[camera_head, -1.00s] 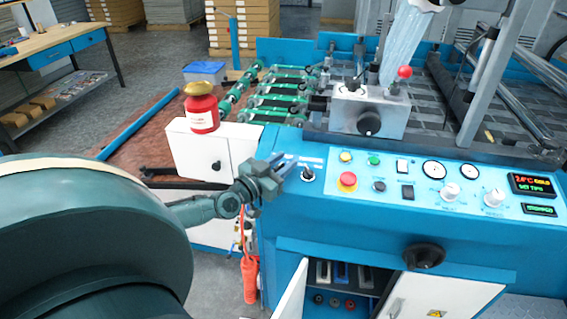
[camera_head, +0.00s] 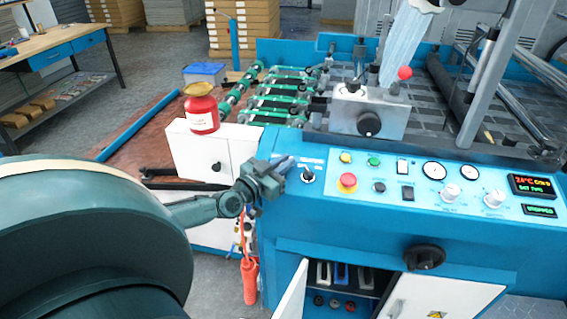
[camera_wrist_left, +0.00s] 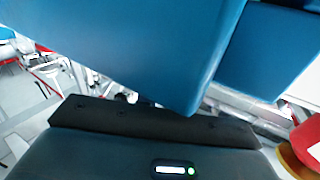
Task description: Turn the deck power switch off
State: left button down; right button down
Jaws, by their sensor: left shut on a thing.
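The labels are too small to read, so I cannot tell which one is the deck power switch. My left gripper (camera_head: 286,165) is at the panel's left end, just left of the rotary knob. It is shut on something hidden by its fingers. The wrist view shows blue surfaces close ahead (camera_wrist_left: 140,50), and no switch is clear there. My right gripper is not in view.
A red emergency button (camera_head: 347,181), yellow and green buttons, gauges and lit displays (camera_head: 531,186) share the panel. A red can (camera_head: 202,112) stands on a white cabinet (camera_head: 188,146) behind my left arm. Cabinet doors (camera_head: 293,293) hang open below the panel.

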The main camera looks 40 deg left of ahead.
pick_arm(q)
jog(key=shift+y, duration=0.4)
jog(key=shift+r+n+y+p, duration=0.15)
jog(key=shift+n+y+p, duration=0.75)
jog(key=shift+n+p, duration=0.15)
jog(key=n+y, duration=0.2)
jog(key=shift+a+y+p, duration=0.15)
jog(key=shift+y+p, duration=0.15)
jog(key=shift+p, duration=0.05)
jog(key=n+g+y, duration=0.1)
jog(key=n+y, duration=0.1)
jog(key=y, duration=0.1)
jog(key=n+g+y, duration=0.1)
jog(key=n, duration=0.1)
jog(key=shift+s+a+g+y, duration=0.15)
jog(key=shift+a+g+y, duration=0.15)
jog(key=shift+y, duration=0.1)
jog(key=shift+s+a+n+g+y, duration=0.1)
jog(key=shift+n+g+y, duration=0.85)
jog(key=shift+n+y, duration=0.15)
jog(key=shift+s+a+n+g+y, duration=0.1)
jog(key=shift+n+g+y, duration=0.85)
jog(key=shift+n+y, duration=0.15)
jog(key=c, duration=1.5)
grip_release()
